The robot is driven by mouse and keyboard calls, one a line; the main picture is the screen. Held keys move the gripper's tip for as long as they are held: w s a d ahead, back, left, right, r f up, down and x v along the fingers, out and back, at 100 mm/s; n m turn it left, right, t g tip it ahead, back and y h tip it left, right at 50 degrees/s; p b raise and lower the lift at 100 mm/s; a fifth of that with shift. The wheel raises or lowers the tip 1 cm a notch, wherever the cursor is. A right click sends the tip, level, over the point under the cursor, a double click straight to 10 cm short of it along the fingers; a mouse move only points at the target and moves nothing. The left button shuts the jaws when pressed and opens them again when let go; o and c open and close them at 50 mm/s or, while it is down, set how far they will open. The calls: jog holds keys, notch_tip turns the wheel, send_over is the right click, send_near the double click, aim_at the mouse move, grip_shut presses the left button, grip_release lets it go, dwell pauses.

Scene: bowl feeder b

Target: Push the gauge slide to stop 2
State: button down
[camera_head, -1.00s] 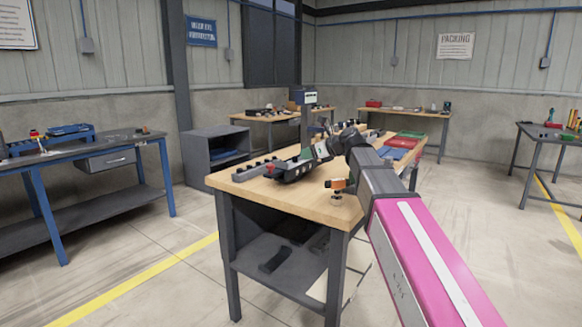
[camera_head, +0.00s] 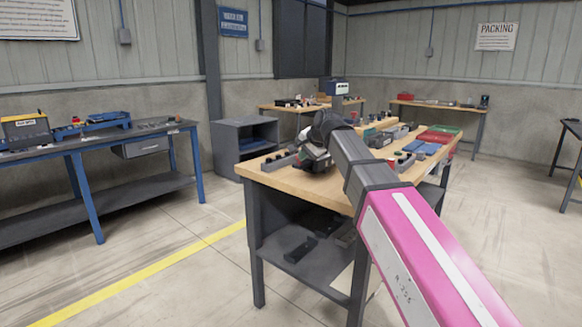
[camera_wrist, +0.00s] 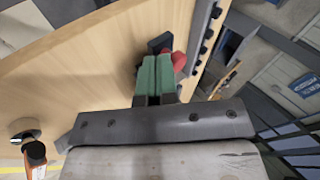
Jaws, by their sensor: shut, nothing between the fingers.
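My gripper (camera_wrist: 156,72) is shut, its green fingers side by side over the wooden tabletop in the wrist view. A red part (camera_wrist: 179,62) and a black block (camera_wrist: 159,43) show at the fingertips; they look like the gauge slide, but I cannot tell whether the fingers touch it. A grey rail with several black knobs (camera_wrist: 203,38) runs just to the right of them. In the head view the rail (camera_head: 277,162) lies at the table's left end, and my arm hides most of the fixture. The stop numbers cannot be read.
The wooden workbench (camera_head: 310,187) has a lower shelf. An orange and black part (camera_wrist: 36,153) is at the lower left of the wrist view. Blue (camera_head: 426,149) and red (camera_head: 433,137) trays lie farther back. Open floor surrounds the bench.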

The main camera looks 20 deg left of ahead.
jog(key=s+a+r+n+t+h, duration=0.2)
jog(key=s+a+n+h, duration=0.4)
jog(key=n, duration=0.9)
jog(key=w+f+y, duration=0.1)
jog(key=w+f, duration=0.6)
jog(key=w, duration=0.1)
jog(key=shift+w+d+f, duration=0.2)
jog(key=shift+w, duration=0.15)
jog(key=w+d, duration=0.3)
jog(key=w, duration=0.4)
jog(key=w+d, duration=0.3)
jog(key=w, duration=0.4)
jog(key=w+d, duration=0.3)
jog(key=w, duration=0.5)
jog(key=shift+w+d, duration=0.1)
